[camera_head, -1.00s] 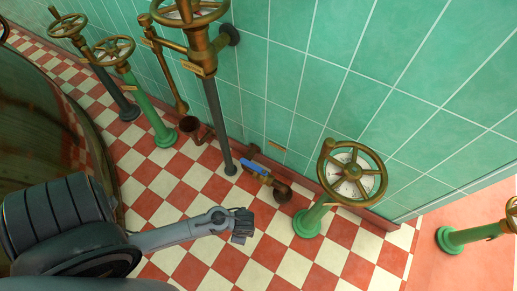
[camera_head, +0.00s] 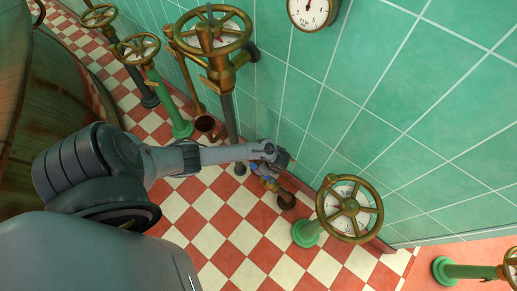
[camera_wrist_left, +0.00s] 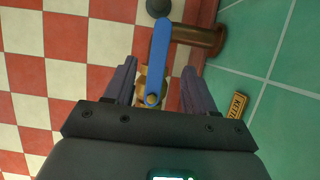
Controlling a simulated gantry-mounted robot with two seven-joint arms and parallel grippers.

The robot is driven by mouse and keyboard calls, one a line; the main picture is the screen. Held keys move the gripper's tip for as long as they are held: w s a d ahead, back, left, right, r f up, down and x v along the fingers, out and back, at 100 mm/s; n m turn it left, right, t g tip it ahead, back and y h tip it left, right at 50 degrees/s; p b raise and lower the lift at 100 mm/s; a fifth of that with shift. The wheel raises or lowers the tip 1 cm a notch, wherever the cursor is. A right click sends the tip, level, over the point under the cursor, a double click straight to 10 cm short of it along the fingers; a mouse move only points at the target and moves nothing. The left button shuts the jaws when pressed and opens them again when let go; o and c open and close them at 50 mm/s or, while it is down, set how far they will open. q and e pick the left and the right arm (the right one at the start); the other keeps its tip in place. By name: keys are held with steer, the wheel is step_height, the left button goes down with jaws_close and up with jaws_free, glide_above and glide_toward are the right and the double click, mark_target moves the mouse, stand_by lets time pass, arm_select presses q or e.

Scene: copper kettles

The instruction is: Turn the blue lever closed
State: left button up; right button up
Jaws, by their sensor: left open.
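The blue lever (camera_wrist_left: 160,50) sits on a brass valve body (camera_wrist_left: 148,80) in the left wrist view. It points away from my gripper, with its pivot bolt near the gripper's base. My left gripper (camera_wrist_left: 160,72) is open, with one dark finger on each side of the lever and valve; I see gaps and cannot tell any contact. In the head view, my left gripper (camera_head: 275,162) is over the valve and hides most of it; only a bit of the blue lever (camera_head: 268,183) shows. My right gripper is not in view.
A brown pipe (camera_wrist_left: 200,38) runs from the valve to the green tiled wall. A handwheel on a green post (camera_head: 349,208) stands to the right, and several more handwheels stand to the left. A large copper kettle (camera_head: 50,75) is at the left.

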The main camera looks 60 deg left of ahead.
arm_select(q)
steer(key=b+x, duration=0.3)
steer(key=x, duration=0.2)
steer(key=shift+f, duration=0.35)
steer(key=shift+s+f+b, duration=0.2)
steer(key=shift+f+b, duration=0.1)
steer(key=shift+b, duration=0.1)
steer(key=shift+a+f, duration=0.2)
steer(key=shift+w+a+f, duration=0.1)
steer(key=shift+a, duration=0.1)
steer(key=shift+d, duration=0.1)
steer(key=shift+c, duration=1.3)
jaws_close()
